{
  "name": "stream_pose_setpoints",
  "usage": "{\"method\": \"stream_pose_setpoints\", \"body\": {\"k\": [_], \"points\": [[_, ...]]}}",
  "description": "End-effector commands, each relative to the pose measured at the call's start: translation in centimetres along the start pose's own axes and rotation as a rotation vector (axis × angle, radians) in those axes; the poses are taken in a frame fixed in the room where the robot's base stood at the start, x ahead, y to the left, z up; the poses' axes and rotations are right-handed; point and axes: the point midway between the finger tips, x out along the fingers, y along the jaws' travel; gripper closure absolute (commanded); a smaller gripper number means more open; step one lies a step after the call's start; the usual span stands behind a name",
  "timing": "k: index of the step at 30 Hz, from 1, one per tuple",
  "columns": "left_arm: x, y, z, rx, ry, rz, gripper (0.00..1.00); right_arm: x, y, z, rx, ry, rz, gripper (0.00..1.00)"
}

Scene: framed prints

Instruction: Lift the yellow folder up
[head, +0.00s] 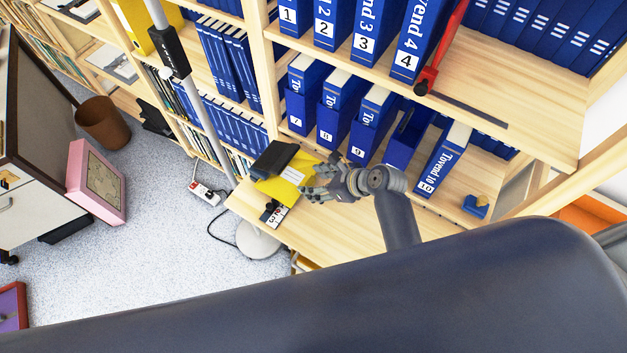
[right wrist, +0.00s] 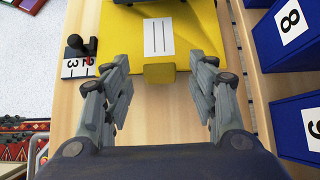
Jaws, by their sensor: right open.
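The yellow folder (head: 277,189) lies on the wooden ledge of the shelf in the head view, with a black object (head: 273,159) on or against its far part. In the right wrist view the folder (right wrist: 195,38) shows a white lined label and a small yellow tab pointing at me. My right gripper (head: 316,183) is beside the folder in the head view. In the right wrist view its fingers (right wrist: 160,98) are spread wide, with the tab ahead between them and nothing held. My left gripper is not in view.
A black stamp with a number card (right wrist: 78,58) stands just left of the folder. Numbered blue binders (head: 340,120) line the shelf behind and to the right. A lamp pole (head: 205,110) rises at the left. A blue tape dispenser (head: 476,206) sits at the right. Bare wood lies below the folder.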

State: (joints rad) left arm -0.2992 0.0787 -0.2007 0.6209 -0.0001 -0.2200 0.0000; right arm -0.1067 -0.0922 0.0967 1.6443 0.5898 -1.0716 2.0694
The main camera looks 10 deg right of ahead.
Motion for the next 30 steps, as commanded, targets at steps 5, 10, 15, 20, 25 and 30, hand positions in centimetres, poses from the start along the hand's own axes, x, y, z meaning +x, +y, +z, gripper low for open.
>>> {"method": "stream_pose_setpoints", "body": {"k": [5, 10, 15, 20, 25, 30], "points": [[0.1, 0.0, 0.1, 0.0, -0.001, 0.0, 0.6, 1.4, 0.0, 0.0, 0.0, 0.0, 0.0, 0.47], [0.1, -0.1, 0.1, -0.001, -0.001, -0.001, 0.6, 1.7, 0.0, 0.0, 0.0, 0.0, -0.001, 0.47], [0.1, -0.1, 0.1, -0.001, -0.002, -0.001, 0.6, 1.7, 0.0, 0.0, 0.0, 0.0, -0.001, 0.47], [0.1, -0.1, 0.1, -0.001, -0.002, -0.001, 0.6, 1.7, 0.0, 0.0, 0.0, 0.0, 0.0, 0.74], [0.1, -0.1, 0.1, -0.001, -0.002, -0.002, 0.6, 1.7, 0.0, 0.0, 0.0, 0.0, 0.0, 0.94], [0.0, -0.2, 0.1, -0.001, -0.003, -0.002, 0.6, 1.7, 0.0, 0.0, 0.0, 0.0, 0.0, 0.95]]}}
